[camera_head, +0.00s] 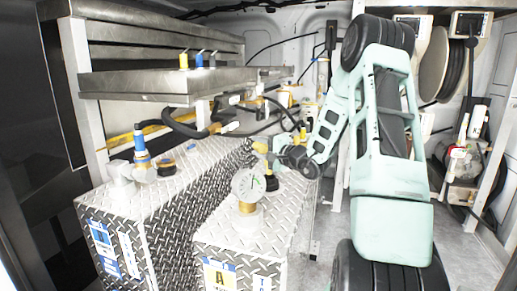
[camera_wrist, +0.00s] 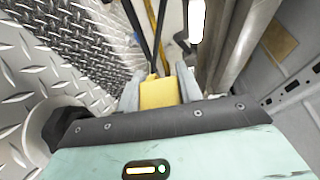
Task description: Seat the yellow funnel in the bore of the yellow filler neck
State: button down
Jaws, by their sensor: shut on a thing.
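My gripper (camera_wrist: 158,92) is shut on a yellow piece (camera_wrist: 157,94), which I take to be the yellow funnel; it fills the gap between the two grey fingers. In the head view my gripper (camera_head: 272,152) is low over the right tank, behind the dial gauge, with a small yellow part (camera_head: 260,146) at its end. The funnel's spout and tilt cannot be made out. I cannot pick out the yellow filler neck or its bore in either view. The right tank (camera_head: 225,228) carries a yellow label with an A.
The dial gauge (camera_head: 248,184) stands up from the right tank near my gripper. The left tank (camera_head: 150,205) bears a blue-topped fitting (camera_head: 141,147). A metal shelf (camera_head: 150,82) with small yellow, dark and blue items overhangs behind. Hoses hang beyond; hose reels (camera_head: 434,65) are at right.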

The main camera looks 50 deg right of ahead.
notch_tip(320, 180, down, 8)
jog(key=b, duration=0.8)
jog(key=shift+r+b, duration=0.15)
jog(key=shift+b, duration=0.15)
dwell(2.2)
jog(key=c, duration=0.9)
grip_release()
jog(key=shift+o, duration=0.2)
jog(key=s+b, duration=0.1)
jog(key=s, duration=1.6)
jog(key=shift+s, duration=0.15)
jog(key=shift+a+r, duration=0.1)
